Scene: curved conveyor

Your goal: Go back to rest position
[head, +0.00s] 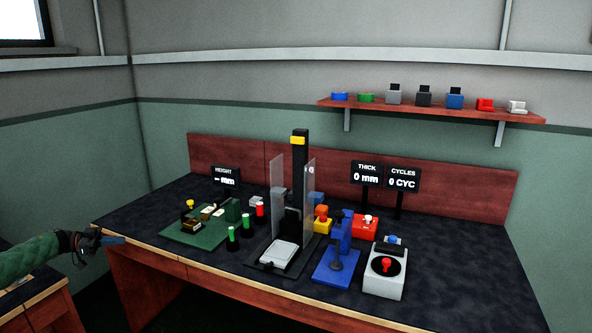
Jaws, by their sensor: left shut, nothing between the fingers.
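My left gripper (113,240) shows at the left of the head view, at the end of my green-sleeved arm. It is shut with nothing held, close to the left front corner of the workbench (225,262). Its fingers are small here, and I cannot tell whether they touch the bench edge. My right gripper is not in view.
The bench holds a green fixture board (190,236), green and red cylinders, a black press with clear guards (300,160), a blue stand (336,270) and a white box with a red button (385,285). A wall shelf (430,107) is behind. A lower wooden surface (40,292) is at left.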

